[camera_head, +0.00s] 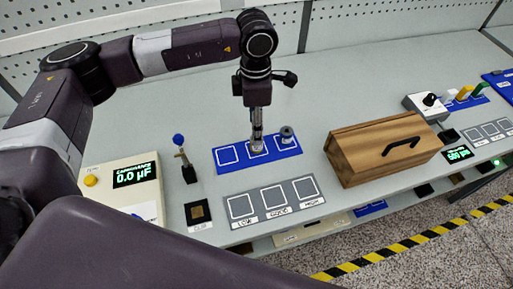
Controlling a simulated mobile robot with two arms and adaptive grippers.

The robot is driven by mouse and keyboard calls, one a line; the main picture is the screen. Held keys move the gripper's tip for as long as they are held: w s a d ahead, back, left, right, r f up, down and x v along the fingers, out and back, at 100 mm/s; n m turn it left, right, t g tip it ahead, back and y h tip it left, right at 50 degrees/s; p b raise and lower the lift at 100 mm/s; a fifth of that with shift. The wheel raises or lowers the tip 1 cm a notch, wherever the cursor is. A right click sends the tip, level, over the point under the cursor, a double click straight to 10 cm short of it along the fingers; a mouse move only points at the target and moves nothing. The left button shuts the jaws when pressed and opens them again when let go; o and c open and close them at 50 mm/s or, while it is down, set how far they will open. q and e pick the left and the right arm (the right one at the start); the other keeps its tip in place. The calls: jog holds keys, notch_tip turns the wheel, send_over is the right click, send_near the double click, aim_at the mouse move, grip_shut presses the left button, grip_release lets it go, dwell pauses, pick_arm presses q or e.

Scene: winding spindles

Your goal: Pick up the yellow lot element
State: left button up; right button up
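A small yellow element (464,93) stands on a blue mat at the far right, between a white element (449,96) and a green one (479,89). My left gripper (257,146) points down over the middle square of another blue mat (228,155) in the centre, well to the left of the yellow element. Its fingers look close together; whether they hold something is too small to tell. A dark grey round spindle-like piece (287,134) stands on that mat's right square, just right of the gripper. My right gripper is not in view.
A wooden box with a black handle (384,150) stands between my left gripper and the right-hand mat. A grey three-square mat (273,200) lies in front. A capacitance meter (126,184) reading 0.0 µF and a blue-knobbed post (183,158) are at left.

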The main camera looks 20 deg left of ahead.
pick_arm(q)
jog(key=f+p, duration=0.2)
jog(key=f, duration=0.1)
jog(key=f+p, duration=0.1)
jog(key=f, duration=0.2)
jog(key=shift+w+f+p, duration=0.2)
jog(key=shift+f+p, duration=0.1)
jog(key=shift+p, duration=0.05)
jog(key=shift+f, duration=0.55)
jog(key=c, duration=1.2)
